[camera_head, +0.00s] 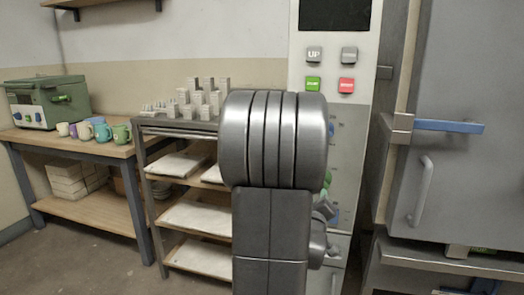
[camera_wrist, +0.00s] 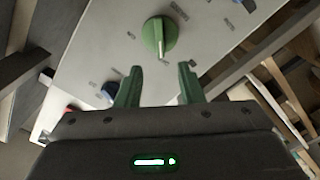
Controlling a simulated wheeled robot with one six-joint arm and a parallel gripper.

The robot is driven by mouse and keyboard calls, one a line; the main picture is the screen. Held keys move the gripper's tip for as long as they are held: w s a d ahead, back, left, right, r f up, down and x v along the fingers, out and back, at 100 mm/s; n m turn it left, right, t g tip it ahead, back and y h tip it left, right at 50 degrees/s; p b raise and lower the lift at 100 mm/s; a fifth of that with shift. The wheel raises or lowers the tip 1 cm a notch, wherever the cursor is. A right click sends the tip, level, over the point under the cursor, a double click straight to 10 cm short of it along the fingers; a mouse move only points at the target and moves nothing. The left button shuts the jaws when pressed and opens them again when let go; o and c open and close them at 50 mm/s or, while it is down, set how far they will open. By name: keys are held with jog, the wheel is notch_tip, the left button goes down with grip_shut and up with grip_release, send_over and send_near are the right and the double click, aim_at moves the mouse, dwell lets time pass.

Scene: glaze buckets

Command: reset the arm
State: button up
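My arm stands upright in the middle of the head view, its grey links covering part of the control panel (camera_head: 350,140). In the wrist view my gripper (camera_wrist: 160,76) has two green fingers standing apart with nothing between them. Just beyond the fingertips is a green dial (camera_wrist: 159,37) with a pale pointer line, on a light panel face. The dial lies ahead of the gap between the fingers; no finger is seen touching it. In the head view my gripper is hidden behind my arm.
The panel has a green button (camera_head: 313,84) and a red button (camera_head: 347,86). A grey kiln-like cabinet with a handle (camera_head: 423,190) stands at right. A shelf rack (camera_head: 200,217) stands left of my arm. Mugs (camera_head: 102,132) and a green machine (camera_head: 45,102) sit on a bench.

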jog(key=w+d+m, duration=0.3)
jog(key=w+m, duration=0.5)
jog(key=w, duration=0.2)
jog(key=shift+w+d+p, duration=0.15)
jog(key=shift+w+p, duration=0.15)
jog(key=shift+w, duration=0.05)
dwell(0.7)
jog(key=shift+r, duration=0.1)
